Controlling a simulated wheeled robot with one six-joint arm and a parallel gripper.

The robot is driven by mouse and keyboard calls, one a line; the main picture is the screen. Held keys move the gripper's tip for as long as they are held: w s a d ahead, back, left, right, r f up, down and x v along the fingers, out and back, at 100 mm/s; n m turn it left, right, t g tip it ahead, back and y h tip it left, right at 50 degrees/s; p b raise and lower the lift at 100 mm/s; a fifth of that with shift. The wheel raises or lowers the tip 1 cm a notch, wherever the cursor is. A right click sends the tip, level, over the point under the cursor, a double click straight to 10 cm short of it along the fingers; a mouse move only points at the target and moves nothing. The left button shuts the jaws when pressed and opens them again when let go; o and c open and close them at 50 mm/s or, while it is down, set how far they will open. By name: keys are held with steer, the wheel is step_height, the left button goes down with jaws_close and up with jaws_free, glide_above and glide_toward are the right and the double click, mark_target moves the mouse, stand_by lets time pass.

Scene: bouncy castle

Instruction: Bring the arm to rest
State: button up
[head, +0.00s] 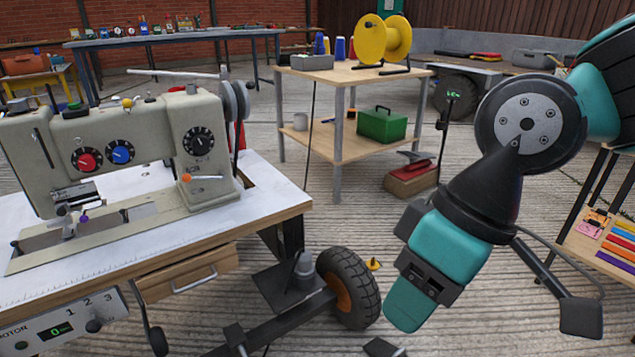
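My arm comes in from the right edge in teal and black. It bends at a round black joint and reaches down to a teal and black end, where my gripper (408,300) seems to be. This end hangs in front of the concrete floor, to the right of the sewing-machine table. No separate fingers show clearly, so I cannot tell whether it is open or shut. Nothing is seen held in it.
A beige sewing machine (110,150) stands on a white-topped table (265,200) at left. A wheel (348,288) is beside it. A wooden two-tier table (350,74) carries a yellow reel (383,40) and a green toolbox (383,124). A shelf with coloured strips (615,240) is at right.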

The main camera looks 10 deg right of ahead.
step_height(320, 180, up, 47)
steer(key=p, duration=4.5)
steer(key=shift+r+p, duration=0.45)
steer(key=shift+p, duration=0.15)
steer(key=c, duration=0.7)
steer(key=shift+f, duration=0.25)
jaws_close()
